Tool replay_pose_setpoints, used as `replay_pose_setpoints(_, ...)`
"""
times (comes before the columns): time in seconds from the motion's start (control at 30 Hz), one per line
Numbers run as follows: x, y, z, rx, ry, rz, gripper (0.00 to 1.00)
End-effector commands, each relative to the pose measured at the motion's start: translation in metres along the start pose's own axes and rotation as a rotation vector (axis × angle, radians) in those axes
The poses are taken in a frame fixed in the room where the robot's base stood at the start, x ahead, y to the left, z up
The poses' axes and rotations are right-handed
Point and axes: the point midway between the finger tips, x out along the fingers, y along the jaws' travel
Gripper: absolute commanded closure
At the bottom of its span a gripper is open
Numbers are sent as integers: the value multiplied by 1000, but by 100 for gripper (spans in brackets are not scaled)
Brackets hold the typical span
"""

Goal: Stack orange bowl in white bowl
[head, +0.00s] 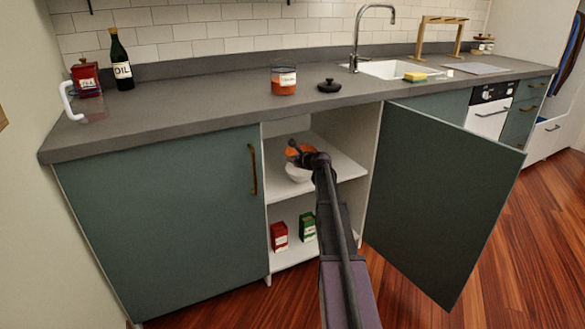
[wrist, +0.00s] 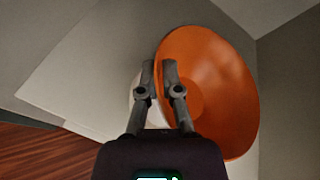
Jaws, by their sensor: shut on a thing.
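The orange bowl (head: 291,152) is inside the open cabinet, at the upper shelf, partly hidden by my gripper (head: 299,151). In the wrist view the orange bowl (wrist: 225,85) is large and close, and my gripper (wrist: 159,66) is shut on its rim on the left side. The white bowl (head: 297,174) is on the upper shelf, just below the orange bowl in the head view. Only a sliver of the white bowl (wrist: 136,88) shows in the wrist view, behind the fingers. I cannot tell whether the two bowls touch.
The cabinet door (head: 440,190) stands open on the right. The upper shelf (head: 345,166) has bare room right of the bowls. A red box (head: 279,236) and a green box (head: 307,226) stand on the lower shelf. The countertop (head: 200,107) is above.

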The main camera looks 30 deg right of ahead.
Motion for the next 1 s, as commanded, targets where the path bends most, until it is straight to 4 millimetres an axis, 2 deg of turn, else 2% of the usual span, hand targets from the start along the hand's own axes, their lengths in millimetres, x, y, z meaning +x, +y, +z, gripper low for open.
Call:
replay_pose_setpoints(0.17,1,2,-4,0,0,-1,100)
replay_pose_setpoints(0.6,11,15,-29,1,1,-2,100)
replay_pose_setpoints(1.0,11,15,-30,0,1,-2,100)
